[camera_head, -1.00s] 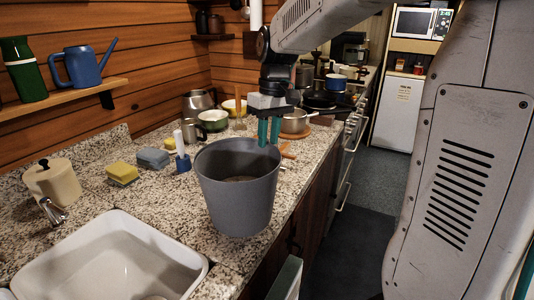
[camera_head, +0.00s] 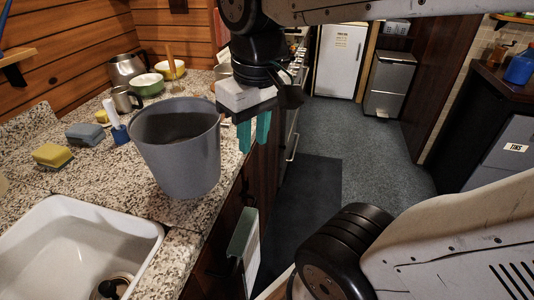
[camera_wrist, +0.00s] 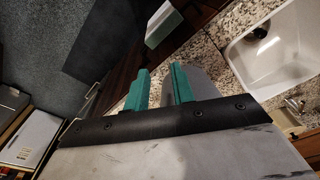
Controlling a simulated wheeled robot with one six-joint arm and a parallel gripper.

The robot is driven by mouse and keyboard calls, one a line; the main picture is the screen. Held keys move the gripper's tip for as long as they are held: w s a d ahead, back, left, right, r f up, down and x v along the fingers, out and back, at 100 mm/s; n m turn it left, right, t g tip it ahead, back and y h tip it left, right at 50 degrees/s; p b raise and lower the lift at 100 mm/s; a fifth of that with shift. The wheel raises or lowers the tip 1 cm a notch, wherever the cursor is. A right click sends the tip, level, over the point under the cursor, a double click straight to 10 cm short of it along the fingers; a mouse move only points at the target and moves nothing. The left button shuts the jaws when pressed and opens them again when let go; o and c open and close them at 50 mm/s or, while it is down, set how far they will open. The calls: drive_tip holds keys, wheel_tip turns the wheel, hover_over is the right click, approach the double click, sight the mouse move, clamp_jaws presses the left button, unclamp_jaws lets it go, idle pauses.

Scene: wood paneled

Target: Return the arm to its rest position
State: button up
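My gripper (camera_head: 254,132) has teal fingers pointing down. It hangs just right of the grey bucket, past the counter's front edge in the head view. In the wrist view my gripper (camera_wrist: 158,82) shows a gap between its fingers and nothing held. My arm reaches in from the upper right in the head view, and a bent joint of mine shows at the lower right. The grey bucket (camera_head: 180,155) stands upright on the speckled counter (camera_head: 95,185); in the wrist view the bucket (camera_wrist: 202,84) is partly hidden behind a finger.
A white sink (camera_head: 70,245) is at the lower left. Sponges (camera_head: 52,155), a mug (camera_head: 126,99), bowls (camera_head: 146,84) and a kettle (camera_head: 125,68) stand on the counter. Dark cabinets (camera_head: 492,150) stand at the right. The floor (camera_head: 375,150) between is clear.

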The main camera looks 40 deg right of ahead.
drive_tip(key=s+f, duration=0.1)
drive_tip(key=s, duration=0.1)
drive_tip(key=s+f, duration=0.1)
drive_tip(key=s, duration=0.1)
drive_tip(key=shift+a+f, duration=0.1)
drive_tip(key=shift+f, duration=0.25)
idle(0.8)
